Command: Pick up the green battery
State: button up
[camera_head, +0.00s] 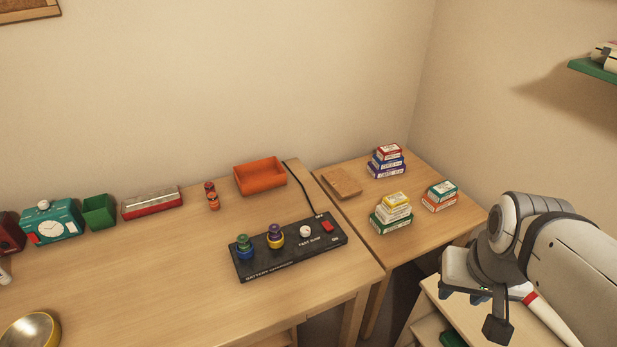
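The green battery (243,240) appears to be the small green piece standing upright in a blue ring at the left end of a black charger (320,242) on the long desk. A purple piece (275,230) stands in a yellow ring to its right. My gripper (464,295) is at the lower right, beyond the desk's right end and well away from the charger. It points downward, and its fingers are small and partly hidden, so I cannot tell whether it is open or shut. No held object shows.
Stacked small boxes (390,213) stand on the right table. The desk in front of the charger is clear.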

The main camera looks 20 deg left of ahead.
aim_at(244, 243)
jog(key=z, duration=1.2)
jog(key=k, duration=1.75)
jog(key=u, duration=1.7)
jog(key=i, duration=1.5)
jog(key=u, duration=0.1)
